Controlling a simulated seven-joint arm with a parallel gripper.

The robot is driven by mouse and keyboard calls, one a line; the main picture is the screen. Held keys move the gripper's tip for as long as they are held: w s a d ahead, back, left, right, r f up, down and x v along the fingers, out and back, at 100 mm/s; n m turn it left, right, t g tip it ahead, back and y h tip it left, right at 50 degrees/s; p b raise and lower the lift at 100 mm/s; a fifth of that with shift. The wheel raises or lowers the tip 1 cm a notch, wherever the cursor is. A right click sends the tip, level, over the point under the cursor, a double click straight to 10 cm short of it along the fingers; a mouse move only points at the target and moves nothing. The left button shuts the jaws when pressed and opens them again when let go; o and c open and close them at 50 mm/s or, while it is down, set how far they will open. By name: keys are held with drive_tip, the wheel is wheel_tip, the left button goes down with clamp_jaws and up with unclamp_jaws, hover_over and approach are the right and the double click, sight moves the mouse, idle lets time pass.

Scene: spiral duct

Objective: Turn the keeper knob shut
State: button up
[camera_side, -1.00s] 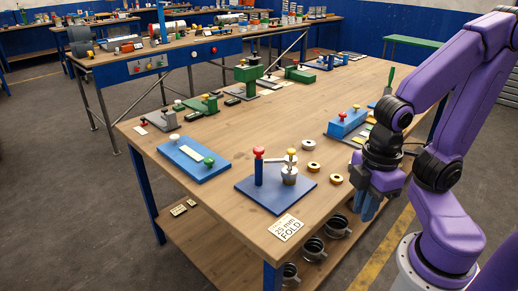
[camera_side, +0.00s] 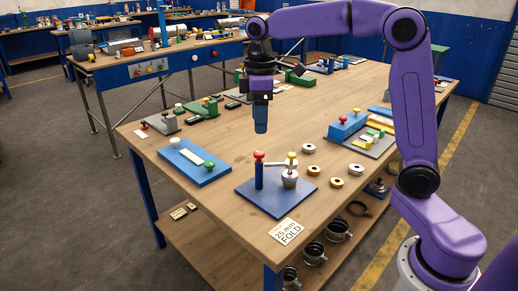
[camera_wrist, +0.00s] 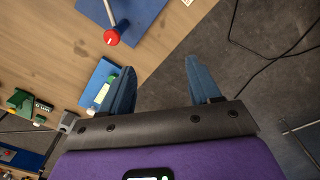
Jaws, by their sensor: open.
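A blue base plate (camera_side: 268,198) holds a blue post with a red knob (camera_side: 258,156) and a grey cup-shaped piece topped by a yellow knob (camera_side: 292,156). Left of it a blue plate (camera_side: 203,177) carries a pale strip, a white knob (camera_side: 174,142) and a green knob (camera_side: 209,166). I cannot tell which knob is the keeper. My gripper (camera_side: 261,130) hangs over the table, pointing down, apart from all knobs. In the wrist view its fingers (camera_wrist: 160,75) are spread and empty; the red knob (camera_wrist: 112,36) shows beyond them, and the green knob is partly behind the left finger.
A sign reading "25 mm FOLD" (camera_side: 286,231) lies at the front edge. Several metal rings (camera_side: 328,170) lie right of the base plate. A grey board with a blue block (camera_side: 346,126) stands farther right. Green and grey fixtures (camera_side: 206,107) line the back left.

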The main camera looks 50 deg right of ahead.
drive_tip(key=r+m, duration=0.1)
drive_tip(key=r, duration=0.1)
hover_over(259, 153)
wheel_tip(259, 153, down, 18)
drive_tip(key=shift+w+d+r, duration=0.1)
drive_tip(key=shift+r, duration=0.1)
drive_tip(key=c, duration=1)
